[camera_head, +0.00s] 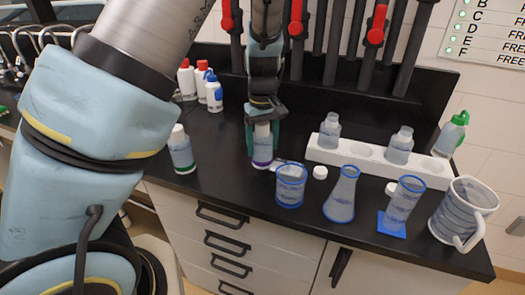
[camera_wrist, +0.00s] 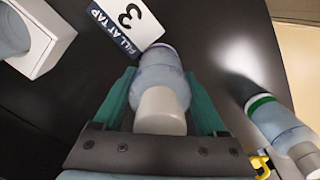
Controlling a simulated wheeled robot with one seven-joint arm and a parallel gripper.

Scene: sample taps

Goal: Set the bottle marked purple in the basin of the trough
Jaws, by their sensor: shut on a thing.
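The bottle with a purple band (camera_head: 262,157) is upright at the middle of the black counter. I cannot tell if its base touches the counter. My gripper (camera_head: 263,126) comes from above and is shut on its upper part. In the wrist view, the green fingers of my gripper (camera_wrist: 160,100) lie on both sides of the same bottle (camera_wrist: 160,72), with its white cap towards me. The trough's basin is not clearly visible; several curved taps (camera_head: 18,45) stand at the far left, partly behind my arm.
A green-banded bottle (camera_head: 181,152) stands left of my gripper, also in the wrist view (camera_wrist: 278,122). A card marked 3 (camera_wrist: 118,32) lies beside the held bottle. A beaker (camera_head: 290,188), flask (camera_head: 342,196) and white rack (camera_head: 378,163) occupy the right. Red-handled pipes (camera_head: 376,25) hang behind.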

